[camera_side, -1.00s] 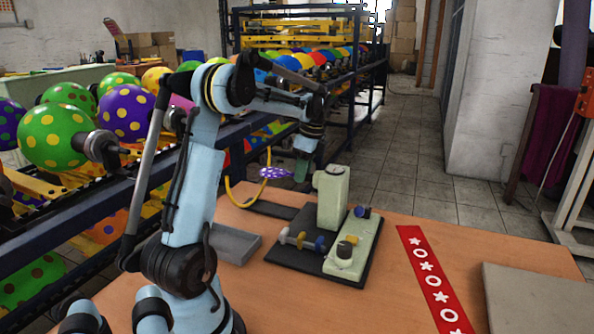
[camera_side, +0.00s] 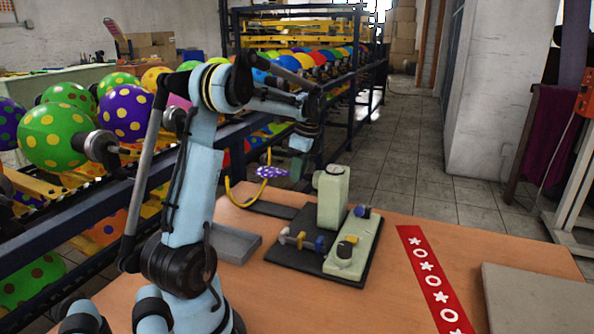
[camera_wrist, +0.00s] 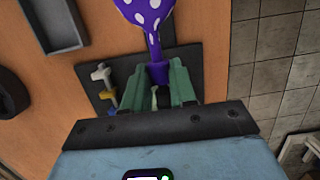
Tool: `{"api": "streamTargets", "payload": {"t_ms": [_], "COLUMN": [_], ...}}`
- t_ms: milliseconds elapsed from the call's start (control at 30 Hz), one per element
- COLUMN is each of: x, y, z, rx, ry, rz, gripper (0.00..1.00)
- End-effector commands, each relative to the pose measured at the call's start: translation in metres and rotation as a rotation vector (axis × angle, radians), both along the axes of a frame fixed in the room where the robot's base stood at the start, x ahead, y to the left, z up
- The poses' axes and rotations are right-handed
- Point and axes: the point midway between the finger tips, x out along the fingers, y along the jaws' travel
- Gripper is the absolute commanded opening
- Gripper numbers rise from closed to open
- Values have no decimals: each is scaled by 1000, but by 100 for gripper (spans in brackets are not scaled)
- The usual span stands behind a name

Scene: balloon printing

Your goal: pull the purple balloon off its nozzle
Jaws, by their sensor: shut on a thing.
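The purple balloon with white dots (camera_side: 272,172) is small and slack in the side view, above the table's far edge. In the wrist view the balloon (camera_wrist: 147,14) lies ahead of the fingers, its narrow neck running back between them. My gripper (camera_wrist: 160,75) is shut on that neck with its greenish fingers. In the side view my gripper (camera_side: 297,167) is just right of the balloon, partly dark and hard to make out. The nozzle cannot be told clearly, so whether the neck touches it is not visible.
A pale green machine (camera_side: 333,200) stands on a black base plate (camera_side: 290,262) on the orange table. A grey tray (camera_side: 236,243) lies to its left. A red patterned strip (camera_side: 433,280) lies on the right.

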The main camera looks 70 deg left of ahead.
Motion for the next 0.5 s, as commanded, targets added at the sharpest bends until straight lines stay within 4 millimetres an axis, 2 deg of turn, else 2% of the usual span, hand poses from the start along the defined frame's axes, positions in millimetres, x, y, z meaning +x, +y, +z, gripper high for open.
{"api": "streamTargets", "payload": {"t_ms": [167,500], "x": [-1,-1], "y": [1,1], "z": [2,32], "rx": [0,0], "ry": [0,0], "rz": [0,0], "gripper": [2,2]}}
